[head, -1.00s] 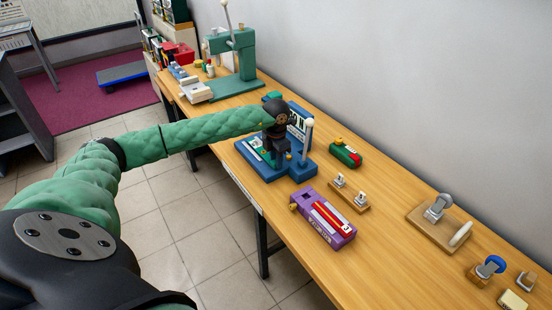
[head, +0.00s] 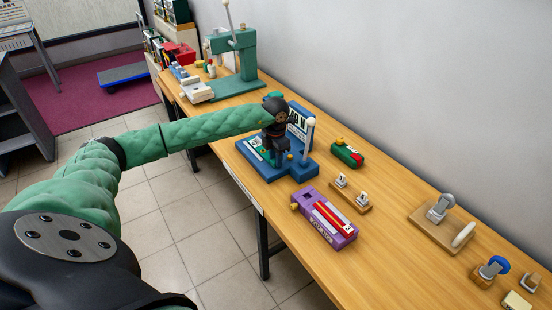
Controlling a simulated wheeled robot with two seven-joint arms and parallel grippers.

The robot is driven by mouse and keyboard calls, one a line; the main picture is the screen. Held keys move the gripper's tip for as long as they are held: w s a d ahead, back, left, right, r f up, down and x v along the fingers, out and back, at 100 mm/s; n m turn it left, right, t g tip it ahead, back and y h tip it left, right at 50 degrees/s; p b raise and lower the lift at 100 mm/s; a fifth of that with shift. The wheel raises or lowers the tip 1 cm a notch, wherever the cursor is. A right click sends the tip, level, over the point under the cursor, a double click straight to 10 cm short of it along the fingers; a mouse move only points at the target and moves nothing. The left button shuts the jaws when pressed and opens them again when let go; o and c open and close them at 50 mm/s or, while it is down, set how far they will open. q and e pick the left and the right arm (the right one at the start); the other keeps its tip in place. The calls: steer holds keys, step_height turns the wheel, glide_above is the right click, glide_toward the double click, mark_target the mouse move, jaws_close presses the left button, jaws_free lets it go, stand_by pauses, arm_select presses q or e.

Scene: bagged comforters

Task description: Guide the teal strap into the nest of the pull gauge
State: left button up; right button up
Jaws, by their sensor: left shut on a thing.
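The blue device (head: 292,171) on the table, with an upright panel (head: 298,122) showing dark characters and a white-knobbed lever (head: 310,124), looks like the pull gauge. My left arm reaches over it from the left. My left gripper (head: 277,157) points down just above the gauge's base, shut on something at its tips. A small teal piece shows at the gripper's far side, but I cannot tell whether it is the strap. The nest is mostly hidden behind the gripper. My right gripper is out of view.
A purple device (head: 325,217) lies in front of the gauge, with a green and red tool (head: 346,152) and a small wooden stand (head: 351,193) to the right. A green press (head: 235,65) stands at the far end. The right part of the table holds several wooden fixtures (head: 441,219).

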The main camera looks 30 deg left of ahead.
arm_select(q)
steer(key=shift+f+b, duration=0.2)
steer(key=shift+b, duration=0.1)
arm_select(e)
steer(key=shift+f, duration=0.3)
arm_select(q)
steer(key=o, duration=1.7)
steer(key=shift+c, duration=0.2)
steer(key=shift+r, duration=0.15)
steer(key=shift+r+p, duration=0.8)
steer(key=shift+r, duration=2.6)
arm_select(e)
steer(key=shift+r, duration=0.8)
arm_select(q)
step_height(320, 180, up, 8)
steer(key=b, duration=0.3)
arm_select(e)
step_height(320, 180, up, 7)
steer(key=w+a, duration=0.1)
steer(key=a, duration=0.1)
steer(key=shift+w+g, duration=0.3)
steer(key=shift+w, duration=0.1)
arm_select(q)
steer(key=shift+f, duration=0.2)
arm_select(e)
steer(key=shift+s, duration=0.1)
